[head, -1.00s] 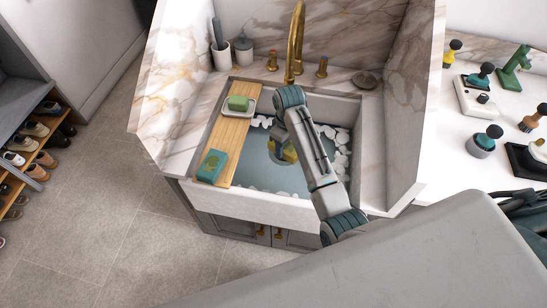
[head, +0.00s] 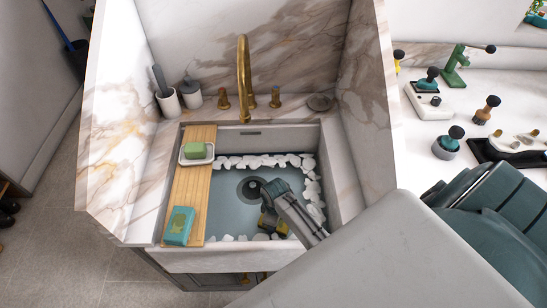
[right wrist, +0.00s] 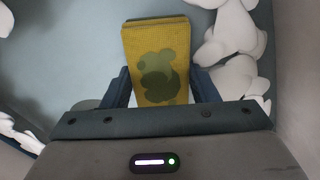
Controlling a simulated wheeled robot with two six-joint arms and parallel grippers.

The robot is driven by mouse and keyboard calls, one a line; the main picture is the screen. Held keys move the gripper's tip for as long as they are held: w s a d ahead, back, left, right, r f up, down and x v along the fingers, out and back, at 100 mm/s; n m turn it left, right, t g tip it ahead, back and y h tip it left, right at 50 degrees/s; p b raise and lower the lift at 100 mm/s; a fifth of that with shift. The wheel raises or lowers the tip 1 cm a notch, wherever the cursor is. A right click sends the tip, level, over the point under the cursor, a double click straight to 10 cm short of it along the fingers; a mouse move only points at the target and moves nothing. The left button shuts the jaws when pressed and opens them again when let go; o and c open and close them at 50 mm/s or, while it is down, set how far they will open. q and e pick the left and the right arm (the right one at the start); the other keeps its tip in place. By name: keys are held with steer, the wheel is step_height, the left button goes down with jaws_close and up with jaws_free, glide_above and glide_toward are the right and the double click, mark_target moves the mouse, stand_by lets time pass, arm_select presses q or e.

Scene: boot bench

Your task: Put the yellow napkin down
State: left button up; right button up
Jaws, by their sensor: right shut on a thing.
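The yellow napkin (right wrist: 157,45) is a folded block with a dark green blotch, upright in the right wrist view. My right gripper (right wrist: 161,92) is shut on it, with one finger on each side. In the head view the napkin (head: 268,222) shows small over the front part of the sink (head: 228,205), partly hidden by my right arm. I cannot tell whether it touches the sink floor. My left gripper is not in view.
A wooden board (head: 190,188) spans the sink's left side. It bears a green soap (head: 195,149) on a white dish and a teal block (head: 180,225) with a green blotch. White foam clumps (head: 312,188) line the basin. A brass faucet (head: 244,75) stands behind.

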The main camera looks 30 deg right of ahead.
steer(key=shift+f, duration=1.55)
steer(key=shift+f, duration=0.15)
steer(key=o, duration=0.9)
steer(key=shift+o, duration=0.2)
step_height(320, 180, up, 12)
steer(key=shift+r, duration=0.15)
